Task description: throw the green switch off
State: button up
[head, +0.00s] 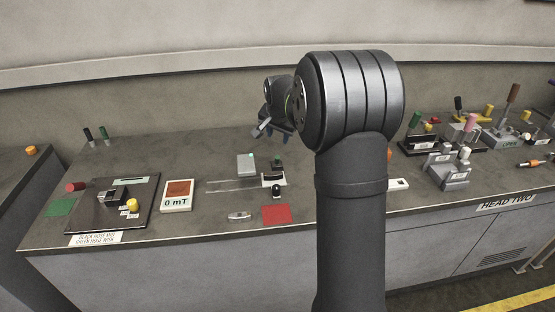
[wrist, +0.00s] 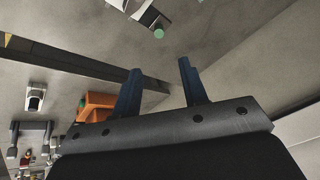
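Several green-topped parts show, and I cannot tell for sure which is the green switch. In the head view a green handle (head: 414,120) stands on a black block to the right of my arm. A thin green-topped lever (head: 103,132) stands at the back left, and a small green knob (head: 277,160) sits mid-table. My gripper (head: 270,128) is raised above the back middle of the table, partly hidden by my arm. In the wrist view its two blue fingers (wrist: 160,66) are spread with nothing between them. A green round end (wrist: 158,33) shows beyond them.
Mid-table are a slide rail (head: 225,186), a red square (head: 277,214) and a "0 mT" meter (head: 177,196). A dark panel (head: 95,208) lies left. Several levers on blocks crowd the right side. An orange block (wrist: 97,102) shows beside the left finger in the wrist view.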

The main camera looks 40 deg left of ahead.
aim_at(278, 157)
jog(key=x, duration=1.7)
jog(key=shift+w+d, duration=0.1)
grip_shut()
